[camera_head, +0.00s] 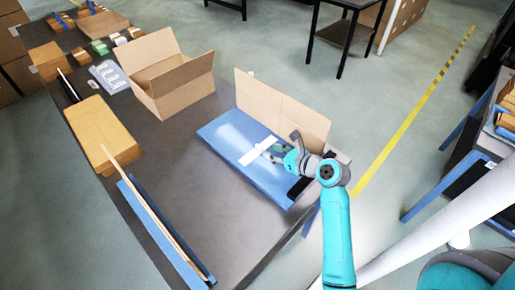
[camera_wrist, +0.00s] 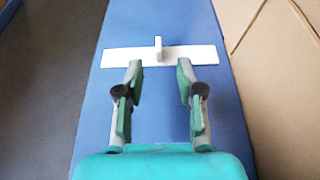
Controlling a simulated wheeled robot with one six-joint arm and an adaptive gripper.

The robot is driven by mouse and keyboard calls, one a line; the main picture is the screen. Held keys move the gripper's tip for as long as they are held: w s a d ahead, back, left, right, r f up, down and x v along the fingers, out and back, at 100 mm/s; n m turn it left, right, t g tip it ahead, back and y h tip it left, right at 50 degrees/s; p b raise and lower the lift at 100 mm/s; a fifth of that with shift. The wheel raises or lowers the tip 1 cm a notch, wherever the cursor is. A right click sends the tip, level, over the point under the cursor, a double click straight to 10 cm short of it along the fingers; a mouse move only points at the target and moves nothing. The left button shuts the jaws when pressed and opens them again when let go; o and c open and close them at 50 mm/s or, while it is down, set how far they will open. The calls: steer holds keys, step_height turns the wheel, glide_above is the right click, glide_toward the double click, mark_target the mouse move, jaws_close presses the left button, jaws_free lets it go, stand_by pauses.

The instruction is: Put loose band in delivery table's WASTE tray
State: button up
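A white strip (camera_head: 258,151) with a short raised tab lies across the blue mat (camera_head: 235,150) on the dark table. In the wrist view the strip (camera_wrist: 190,54) lies just ahead of my fingertips, its tab near the line midway between them. I cannot tell for sure that it is the loose band. My gripper (camera_wrist: 160,72) is open with nothing between the fingers; in the head view my gripper (camera_head: 272,153) is low over the mat by the strip. No tray marked WASTE can be read in either view.
An upright cardboard panel (camera_head: 282,108) stands along the mat's far side. An open carton (camera_head: 165,77) and a flat brown package (camera_head: 100,132) are on the dark table (camera_head: 190,185). Another blue-edged table (camera_head: 470,150) with stacked items stands at the right, across open floor.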

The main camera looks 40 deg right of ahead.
mark_target(261, 147)
steer(key=shift+x, duration=3.25)
steer(key=shift+a+r, duration=0.1)
jaws_close()
